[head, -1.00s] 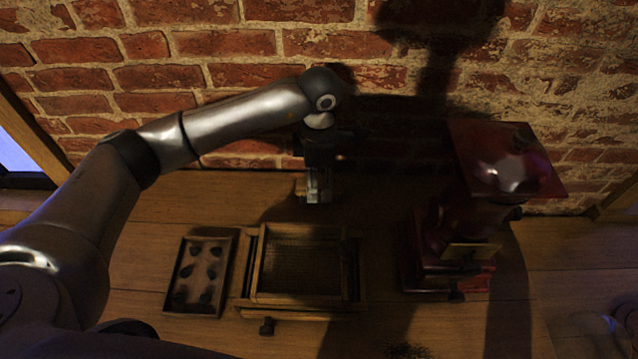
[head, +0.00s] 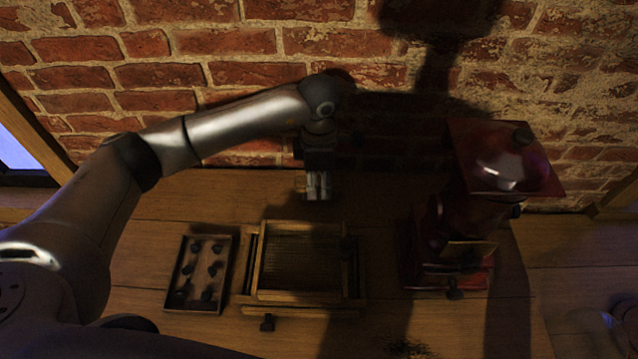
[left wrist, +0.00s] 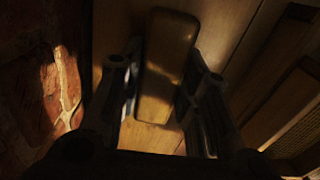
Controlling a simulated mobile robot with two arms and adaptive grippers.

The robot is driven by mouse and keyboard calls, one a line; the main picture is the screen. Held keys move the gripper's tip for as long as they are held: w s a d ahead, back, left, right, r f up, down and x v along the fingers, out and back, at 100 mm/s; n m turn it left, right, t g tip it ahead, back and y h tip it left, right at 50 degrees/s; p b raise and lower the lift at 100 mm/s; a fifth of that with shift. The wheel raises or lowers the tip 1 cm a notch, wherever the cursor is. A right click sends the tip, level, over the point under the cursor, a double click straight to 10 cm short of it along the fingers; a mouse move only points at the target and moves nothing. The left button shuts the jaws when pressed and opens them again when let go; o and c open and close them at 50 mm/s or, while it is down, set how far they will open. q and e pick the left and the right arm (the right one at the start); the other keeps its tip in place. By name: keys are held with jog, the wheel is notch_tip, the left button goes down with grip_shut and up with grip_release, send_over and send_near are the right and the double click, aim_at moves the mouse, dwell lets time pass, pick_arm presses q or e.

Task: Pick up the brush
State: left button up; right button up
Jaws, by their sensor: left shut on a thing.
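My left gripper (head: 318,188) hangs just above the back of the wooden table, close to the brick wall. In the left wrist view, its two fingers (left wrist: 165,100) stand on either side of a smooth, rounded wooden piece, which I take to be the brush (left wrist: 168,50). The gripper is shut on it. In the head view the brush is mostly hidden by the gripper and shadow, and its bristles cannot be made out. My right gripper is not in view.
In front of the gripper lies a wooden frame with a mesh (head: 300,268). A shallow tray with several dark pieces (head: 200,272) is to its left. A red grinder-like machine (head: 445,250) stands to the right. The brick wall (head: 240,75) is close behind.

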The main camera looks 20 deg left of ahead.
pick_arm(q)
jog(key=shift+r, duration=0.1)
jog(key=shift+r+b, duration=0.5)
jog(key=shift+b, duration=0.05)
jog(key=s+d+r+b, duration=0.5)
jog(key=s+d+r, duration=0.2)
jog(key=s+r, duration=0.5)
jog(key=shift+d, duration=0.2)
